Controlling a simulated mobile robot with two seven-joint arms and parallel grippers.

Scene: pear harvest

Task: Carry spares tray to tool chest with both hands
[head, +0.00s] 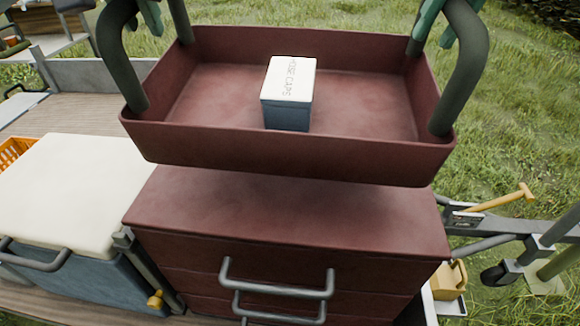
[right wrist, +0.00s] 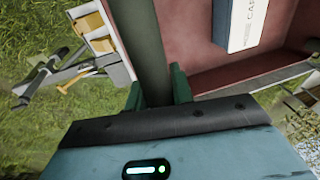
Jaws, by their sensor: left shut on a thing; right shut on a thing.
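The dark red spares tray (head: 290,148) is in the air above the tool chest (head: 290,210), whose red top shows beneath it with a shadow. The tray looks about level and holds a small white-lidded box (head: 288,95). My left gripper (head: 150,14) is at the tray's left handle (head: 118,60), shut on it, mostly cut off by the top edge. My right gripper (head: 447,22) is shut on the right handle (head: 468,70). In the right wrist view its green fingers (right wrist: 158,92) stand on both sides of the dark handle bar (right wrist: 153,45). The box also shows there (right wrist: 240,22).
A blue cooler with a cream lid (head: 70,190) stands left of the chest, with an orange crate (head: 15,150) behind it. Grey bars and a yellow-handled tool (head: 500,200) are at the right. Grass lies beyond.

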